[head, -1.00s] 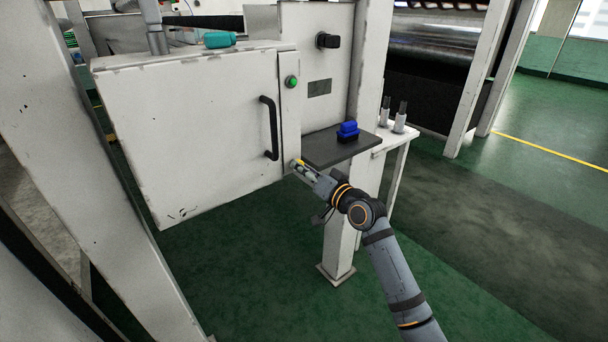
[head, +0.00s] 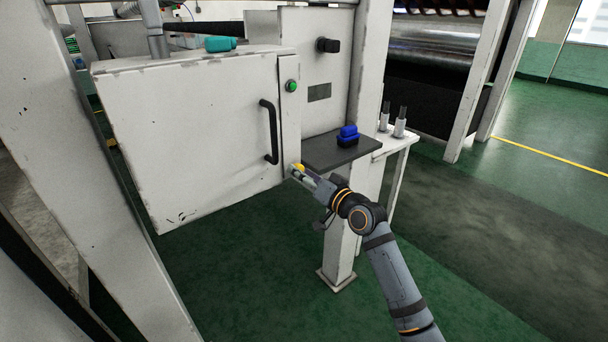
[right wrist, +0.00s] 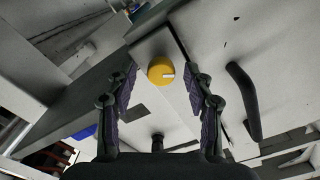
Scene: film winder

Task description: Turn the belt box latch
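The belt box (head: 200,130) is a large white cabinet with a shut door and a black bar handle (head: 268,130). The latch is a round yellow knob (right wrist: 160,70) with a small pale mark, low on the strip beside the door; in the head view it shows as a yellow spot (head: 299,167). My right gripper (head: 297,174) is at the latch. In the right wrist view its two dark fingers (right wrist: 161,77) are apart, one on each side of the knob, with visible gaps. The knob's turning angle is hard to read. My left gripper is not in view.
A dark shelf (head: 335,153) with a blue and black object (head: 348,134) juts out just right of the latch. A green button (head: 291,86) sits above. A teal item (head: 220,44) lies on the box top. White frame posts stand left and right.

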